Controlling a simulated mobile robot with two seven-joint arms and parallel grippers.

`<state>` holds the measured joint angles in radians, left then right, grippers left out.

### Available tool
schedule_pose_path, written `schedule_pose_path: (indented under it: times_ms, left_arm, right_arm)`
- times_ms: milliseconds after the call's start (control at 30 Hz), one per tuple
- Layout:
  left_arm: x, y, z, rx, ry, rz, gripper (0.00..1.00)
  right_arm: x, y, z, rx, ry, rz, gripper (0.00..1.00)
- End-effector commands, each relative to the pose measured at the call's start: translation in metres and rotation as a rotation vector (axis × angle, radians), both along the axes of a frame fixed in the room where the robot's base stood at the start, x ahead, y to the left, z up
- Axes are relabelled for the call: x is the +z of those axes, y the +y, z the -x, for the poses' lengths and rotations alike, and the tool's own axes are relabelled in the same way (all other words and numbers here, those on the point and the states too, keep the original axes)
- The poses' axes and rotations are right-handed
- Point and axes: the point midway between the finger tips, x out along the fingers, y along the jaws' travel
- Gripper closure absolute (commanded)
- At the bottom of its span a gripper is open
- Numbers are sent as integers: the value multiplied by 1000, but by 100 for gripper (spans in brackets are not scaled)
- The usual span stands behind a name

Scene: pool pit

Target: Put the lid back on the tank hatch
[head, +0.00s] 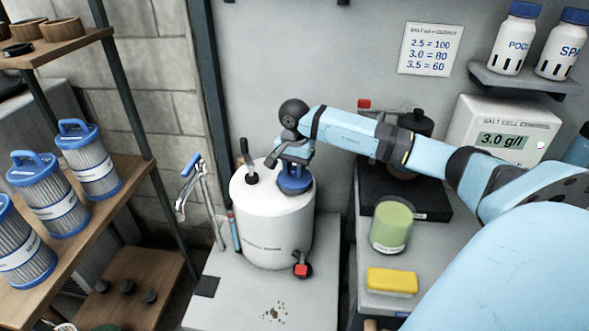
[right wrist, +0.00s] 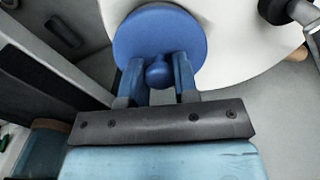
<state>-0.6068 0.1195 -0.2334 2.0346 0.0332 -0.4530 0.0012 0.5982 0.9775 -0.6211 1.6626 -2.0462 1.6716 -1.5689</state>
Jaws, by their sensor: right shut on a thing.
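The white tank (head: 262,222) stands on a pale bench in the middle of the head view. The blue round lid (head: 295,186) is at the right side of the tank's top. My right gripper (head: 292,164) is above the lid, shut on its knob. In the right wrist view the lid (right wrist: 152,28) is a blue disc, and its round knob (right wrist: 158,74) sits between the two blue fingers. The hatch opening is hidden, and I cannot tell whether the lid rests on it or hovers just above. My left gripper is out of view.
A dark fitting (head: 251,176) stands up on the tank's top, left of the lid. A tap (head: 190,180) is left of the tank. A shelf with blue filters (head: 88,165) is at left.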

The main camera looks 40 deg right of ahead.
Motion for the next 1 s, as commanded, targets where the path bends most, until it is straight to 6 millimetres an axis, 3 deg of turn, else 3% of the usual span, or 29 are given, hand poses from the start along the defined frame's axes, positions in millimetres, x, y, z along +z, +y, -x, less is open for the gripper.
schedule_pose_path:
  times_ms: [200,233,333,367,567,667,1000]
  left_arm:
    - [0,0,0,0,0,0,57]
    - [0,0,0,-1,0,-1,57]
    - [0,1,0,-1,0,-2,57]
    - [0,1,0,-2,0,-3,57]
    - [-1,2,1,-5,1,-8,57]
    - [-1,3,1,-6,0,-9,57]
    - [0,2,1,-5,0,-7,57]
  right_arm:
    - [0,0,0,0,0,0,99]
    - [0,0,0,0,0,0,70]
    - [0,0,0,0,0,-1,47]
    - [0,0,0,0,0,-1,42]
    - [0,0,0,0,0,-1,40]
    - [0,0,0,0,0,-1,17]
    - [2,0,0,0,0,-1,17]
